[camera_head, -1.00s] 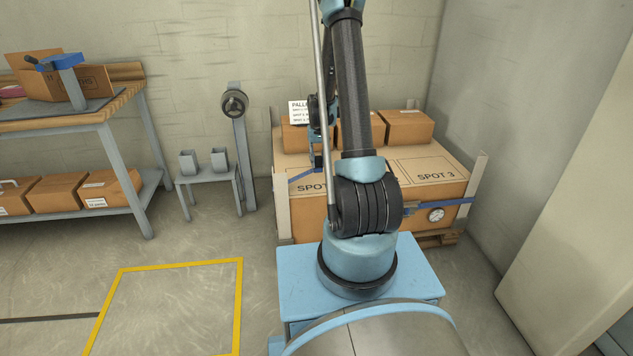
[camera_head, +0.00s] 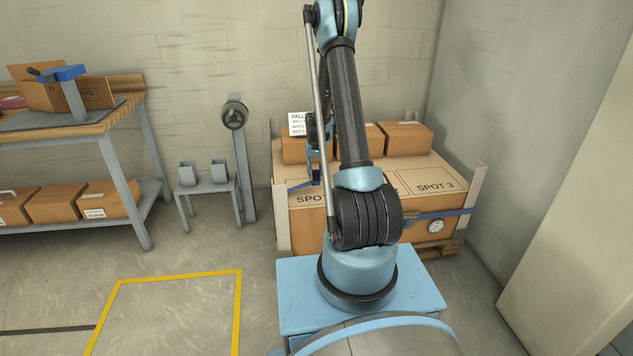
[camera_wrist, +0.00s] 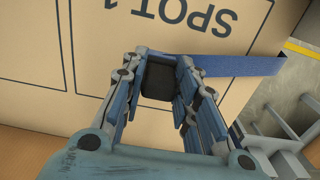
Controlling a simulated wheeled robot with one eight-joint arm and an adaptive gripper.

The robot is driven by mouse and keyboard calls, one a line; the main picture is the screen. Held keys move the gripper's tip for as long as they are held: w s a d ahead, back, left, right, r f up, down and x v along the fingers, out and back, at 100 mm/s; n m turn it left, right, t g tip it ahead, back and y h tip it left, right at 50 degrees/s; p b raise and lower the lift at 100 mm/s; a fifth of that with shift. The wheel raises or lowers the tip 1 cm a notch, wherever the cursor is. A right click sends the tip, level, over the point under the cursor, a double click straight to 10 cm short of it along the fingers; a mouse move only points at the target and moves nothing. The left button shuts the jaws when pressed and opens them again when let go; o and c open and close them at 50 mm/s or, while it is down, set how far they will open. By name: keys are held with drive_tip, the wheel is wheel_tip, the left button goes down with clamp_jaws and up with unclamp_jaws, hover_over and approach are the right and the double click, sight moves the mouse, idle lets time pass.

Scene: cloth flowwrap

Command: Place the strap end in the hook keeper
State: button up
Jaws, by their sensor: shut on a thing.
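A blue strap (camera_head: 443,214) crosses the front of the big carton (camera_head: 432,162) on the right. A blue strap piece shows at its left corner (camera_head: 302,185). In the wrist view the blue strap (camera_wrist: 235,65) runs rightward from my gripper (camera_wrist: 158,85) past the carton edge. My gripper is shut on the strap end, just over the carton by the SPOT 1 marking. A dark block shows between the fingers; I cannot tell whether it belongs to the strap end. In the head view my gripper (camera_head: 314,168) is partly hidden by my arm. I cannot make out the hook keeper.
Smaller boxes (camera_head: 404,136) and a white sign (camera_head: 297,124) stand at the carton's back. Upright posts (camera_head: 282,215) flank the carton. A small stand (camera_head: 208,187) and a workbench (camera_head: 70,120) are left. Floor inside the yellow outline (camera_head: 238,300) is clear.

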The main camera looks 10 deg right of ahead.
sight(316, 179)
drive_tip(key=shift+f, duration=1.55)
drive_tip(key=o, duration=1.1)
